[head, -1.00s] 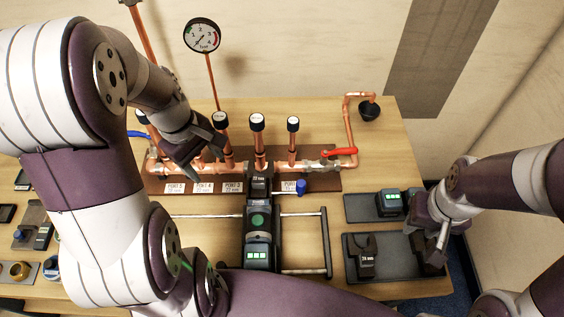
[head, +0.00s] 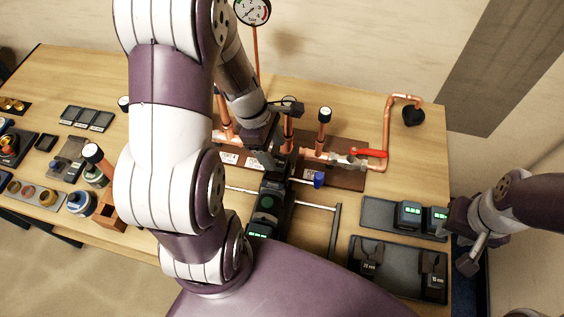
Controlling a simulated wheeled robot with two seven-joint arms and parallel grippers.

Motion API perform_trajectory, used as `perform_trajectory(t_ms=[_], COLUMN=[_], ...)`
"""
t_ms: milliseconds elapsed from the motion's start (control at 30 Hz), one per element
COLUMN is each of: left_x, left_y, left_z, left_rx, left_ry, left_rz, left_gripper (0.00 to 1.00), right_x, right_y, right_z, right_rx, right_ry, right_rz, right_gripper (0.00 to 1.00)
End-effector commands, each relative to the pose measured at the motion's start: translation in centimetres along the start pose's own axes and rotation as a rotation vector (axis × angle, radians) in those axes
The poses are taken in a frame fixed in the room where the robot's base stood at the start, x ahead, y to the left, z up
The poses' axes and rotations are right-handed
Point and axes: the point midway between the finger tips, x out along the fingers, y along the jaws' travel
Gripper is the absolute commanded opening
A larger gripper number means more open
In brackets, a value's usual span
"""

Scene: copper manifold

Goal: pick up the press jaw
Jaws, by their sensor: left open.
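Two dark press jaws sit in the lower right tray (head: 398,284): the left jaw (head: 369,258) and the right jaw (head: 433,272), each with a small size label. The press tool (head: 266,205) lies in its cradle in front of the manifold; its head end is partly hidden by my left gripper. My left gripper (head: 266,160) is open, pointing down at the tool's head end; I cannot tell whether it touches. My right gripper (head: 472,258) hangs just right of the trays, apart from the jaws; its opening is unclear.
The copper manifold (head: 335,158) with a red-handled valve (head: 370,153) runs behind the tool. Two batteries (head: 410,213) stand in the upper right tray (head: 378,212). A metal rail (head: 335,232) flanks the tool. Fittings and trays fill the table's left side.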

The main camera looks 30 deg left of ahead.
Motion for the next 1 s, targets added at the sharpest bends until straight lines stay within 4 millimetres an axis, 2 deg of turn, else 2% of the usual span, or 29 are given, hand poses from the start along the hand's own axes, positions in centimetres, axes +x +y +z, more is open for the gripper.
perform_trajectory(t_ms=[100, 200, 433, 467, 633, 1000], left_x=[2.3, 3.7, 4.0, 4.0, 4.0, 3.4], left_y=[0.0, 0.0, 0.1, 0.1, 0.1, 0.2], left_z=[0.3, 0.3, 0.2, 0.2, 0.2, 0.4], left_rx=[0.001, 0.001, 0.001, 0.001, 0.001, 0.004], left_ry=[0.0, 0.001, 0.002, 0.002, 0.002, 0.001], left_rz=[-0.005, -0.003, -0.001, -0.001, -0.001, 0.002], left_gripper=[0.64, 0.64, 0.64, 0.61, 0.05, 0.04], right_x=[-0.2, 0.0, 0.0, 0.0, 0.0, -0.1], right_y=[0.0, 0.0, 0.0, 0.0, 0.0, 0.0], right_z=[0.0, 0.0, 0.0, 0.0, 0.0, 0.0], right_rx=[0.0, 0.0, 0.0, 0.0, 0.0, 0.0], right_ry=[0.001, 0.0, 0.0, 0.0, 0.0, 0.0], right_rz=[0.0, 0.0, 0.0, 0.0, 0.0, 0.0], right_gripper=[0.35, 0.35, 0.35, 0.35, 0.35, 0.35])
